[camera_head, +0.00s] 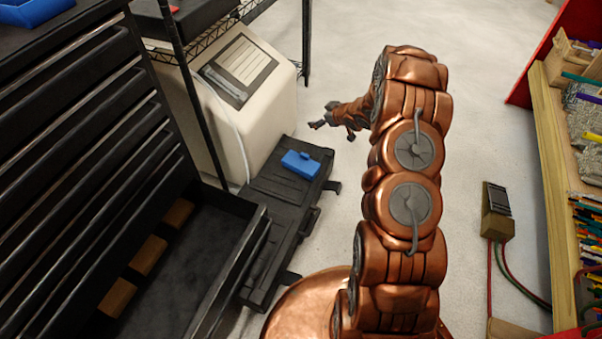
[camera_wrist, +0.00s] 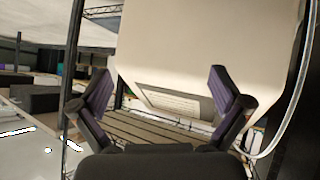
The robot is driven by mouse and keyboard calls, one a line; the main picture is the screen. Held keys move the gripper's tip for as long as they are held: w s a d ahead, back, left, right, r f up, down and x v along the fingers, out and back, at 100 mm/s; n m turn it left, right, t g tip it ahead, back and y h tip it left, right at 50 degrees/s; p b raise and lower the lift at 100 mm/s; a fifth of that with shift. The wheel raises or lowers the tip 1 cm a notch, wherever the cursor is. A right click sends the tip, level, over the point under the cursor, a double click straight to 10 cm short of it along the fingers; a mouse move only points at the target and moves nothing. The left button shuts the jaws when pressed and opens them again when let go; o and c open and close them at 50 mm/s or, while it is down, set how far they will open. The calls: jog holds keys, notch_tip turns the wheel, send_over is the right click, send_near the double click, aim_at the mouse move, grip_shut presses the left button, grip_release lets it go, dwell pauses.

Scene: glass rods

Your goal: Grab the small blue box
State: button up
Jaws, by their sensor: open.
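The small blue box (camera_head: 301,164) lies on top of a black case on the floor in the head view. My gripper (camera_head: 334,124) is to the right of the box and a little farther back, apart from it. In the wrist view my gripper (camera_wrist: 160,95) has its two fingers spread wide with nothing between them. The wrist view faces a large beige machine, and the blue box does not show there.
The black case (camera_head: 275,212) lies beside an open drawer (camera_head: 180,255) of a dark tool cabinet. The beige machine (camera_head: 262,105) stands behind it, under a wire rack. A wooden shelf (camera_head: 548,170) is at the right. A foot pedal (camera_head: 497,211) with cables lies on the floor.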

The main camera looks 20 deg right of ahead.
notch_tip(320, 180, down, 12)
jog(key=s+a+y+b, duration=0.1)
jog(key=s+y+b, duration=0.1)
jog(key=b, duration=0.2)
jog(key=n+y+b, duration=0.1)
jog(key=y+b, duration=0.2)
jog(key=b, duration=0.1)
send_near(302, 162)
jog(key=shift+w+a+f+t, duration=0.3)
jog(key=shift+w+a+f, duration=0.45)
jog(key=shift+a, duration=0.1)
jog(key=shift+a+f, duration=0.15)
jog(key=shift+b+x, duration=0.35)
jog(key=shift+x, duration=0.75)
jog(key=b+x, duration=0.2)
jog(key=x, duration=0.1)
jog(key=shift+w+f, duration=0.15)
jog(key=shift+w, duration=0.25)
jog(key=shift+w+a+f+b, duration=0.15)
jog(key=shift+w+a+b, duration=0.25)
jog(key=shift+w+b, duration=0.15)
jog(key=c, duration=1.3)
